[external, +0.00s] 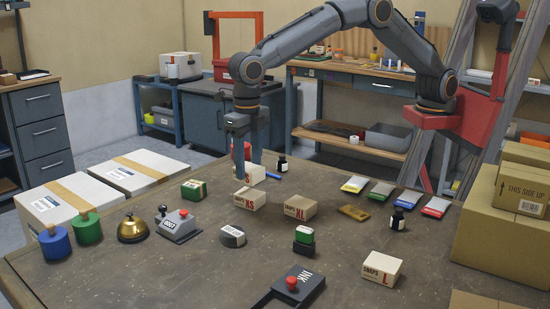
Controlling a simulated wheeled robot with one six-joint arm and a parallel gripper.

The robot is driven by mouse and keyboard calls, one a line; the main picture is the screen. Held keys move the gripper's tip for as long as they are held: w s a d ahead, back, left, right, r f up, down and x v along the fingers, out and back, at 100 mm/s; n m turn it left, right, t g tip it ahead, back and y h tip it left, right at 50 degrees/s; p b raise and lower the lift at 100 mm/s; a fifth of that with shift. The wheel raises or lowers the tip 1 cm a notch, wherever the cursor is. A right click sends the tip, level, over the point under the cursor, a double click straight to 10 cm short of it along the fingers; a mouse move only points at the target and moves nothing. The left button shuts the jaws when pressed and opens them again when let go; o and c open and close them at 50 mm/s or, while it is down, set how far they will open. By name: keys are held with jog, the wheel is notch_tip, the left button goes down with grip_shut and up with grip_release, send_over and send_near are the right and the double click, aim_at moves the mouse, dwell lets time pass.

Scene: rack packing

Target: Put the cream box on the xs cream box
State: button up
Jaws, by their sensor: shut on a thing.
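The xs cream box (250,200), with red XS lettering, rests on the dark table left of centre. My gripper (247,168) points down just behind and above it. It is shut on a cream box (255,174) with red print, partly hidden by the fingers. I cannot tell whether this held box touches the table. Other cream boxes stand apart: one marked XL (293,206) to the right, and one marked L (382,270) at front right.
A green box (193,190), bell (132,229) and grey device (180,225) stand left. An ink bottle (282,166) and blue item (272,175) lie close to my gripper. A green-topped stamp (304,239) is in front. Cardboard boxes (500,230) fill the right edge.

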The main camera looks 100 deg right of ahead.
aim_at(249, 167)
jog(key=shift+f+p, duration=0.35)
jog(key=shift+f, duration=1.55)
jog(key=shift+f, duration=0.15)
jog(key=o, duration=1.1)
notch_tip(249, 167, up, 12)
jog(key=shift+r+b, duration=0.15)
jog(key=shift+b, duration=1.05)
